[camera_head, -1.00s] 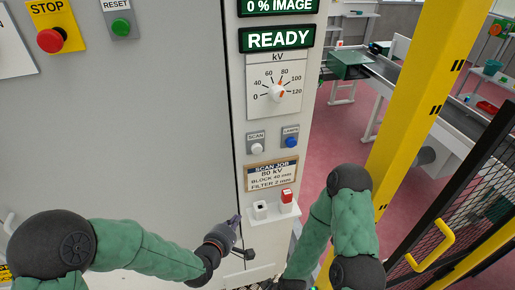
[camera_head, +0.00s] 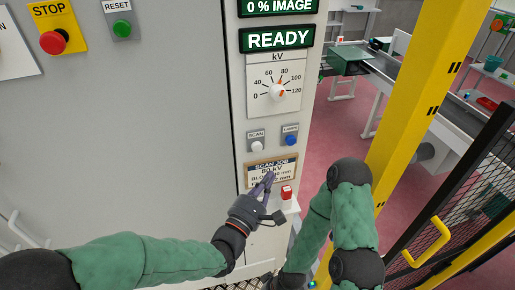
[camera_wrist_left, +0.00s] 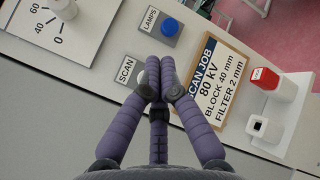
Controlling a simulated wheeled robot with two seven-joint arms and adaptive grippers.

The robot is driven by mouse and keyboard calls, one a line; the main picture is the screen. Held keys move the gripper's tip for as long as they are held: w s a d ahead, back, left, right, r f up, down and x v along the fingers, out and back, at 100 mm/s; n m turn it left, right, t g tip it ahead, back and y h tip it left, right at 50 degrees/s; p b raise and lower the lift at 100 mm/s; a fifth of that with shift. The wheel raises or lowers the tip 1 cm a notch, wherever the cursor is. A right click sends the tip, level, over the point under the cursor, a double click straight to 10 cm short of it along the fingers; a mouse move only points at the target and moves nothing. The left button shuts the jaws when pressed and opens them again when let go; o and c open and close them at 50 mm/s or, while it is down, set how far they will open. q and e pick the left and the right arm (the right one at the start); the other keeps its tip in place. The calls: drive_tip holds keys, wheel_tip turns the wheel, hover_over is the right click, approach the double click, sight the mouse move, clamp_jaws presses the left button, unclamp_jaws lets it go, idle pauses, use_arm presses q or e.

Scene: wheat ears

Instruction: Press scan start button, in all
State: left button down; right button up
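The grey SCAN plate (camera_head: 256,136) with its white button (camera_head: 257,146) is on the pale cabinet post, below the kV dial. My left gripper (camera_head: 269,177) is in front of the scan job card (camera_head: 284,165), below and slightly right of the white button. Its fingers are together with nothing between them. In the left wrist view, the fingertips (camera_wrist_left: 160,64) are beside the SCAN plate (camera_wrist_left: 127,71), and the white button is hidden behind the fingers. I cannot tell how far the tips are from the panel. My right gripper is not in view.
The LAMPS plate with a blue button (camera_head: 290,140) is right of SCAN. Above are the kV dial (camera_head: 277,92) and a READY display (camera_head: 277,39). A small shelf holds a red-topped block (camera_head: 286,193). A red STOP button (camera_head: 53,42) and green RESET button (camera_head: 122,28) are upper left.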

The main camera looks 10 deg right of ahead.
use_arm(q)
drive_tip(key=shift+w, duration=0.1)
approach(261, 146)
drive_tip(key=shift+w+d+r, duration=0.15)
drive_tip(key=shift+w+d, duration=0.35)
drive_tip(key=shift+d, duration=0.3)
drive_tip(key=shift+w+d+r, duration=0.1)
drive_tip(key=shift+w+d, duration=0.45)
drive_tip(key=shift+d, duration=0.3)
drive_tip(key=shift+w+d+r, duration=0.15)
drive_tip(key=shift+w+d, duration=0.35)
drive_tip(key=shift+d, duration=0.3)
drive_tip(key=shift+w+b, duration=0.2)
drive_tip(key=shift+b, duration=0.25)
drive_tip(key=shift+w, duration=0.25)
drive_tip(key=shift+w+b, duration=0.35)
drive_tip(key=shift+w, duration=0.15)
drive_tip(key=shift+r, duration=0.1)
idle(0.5)
drive_tip(key=shift+s, duration=0.95)
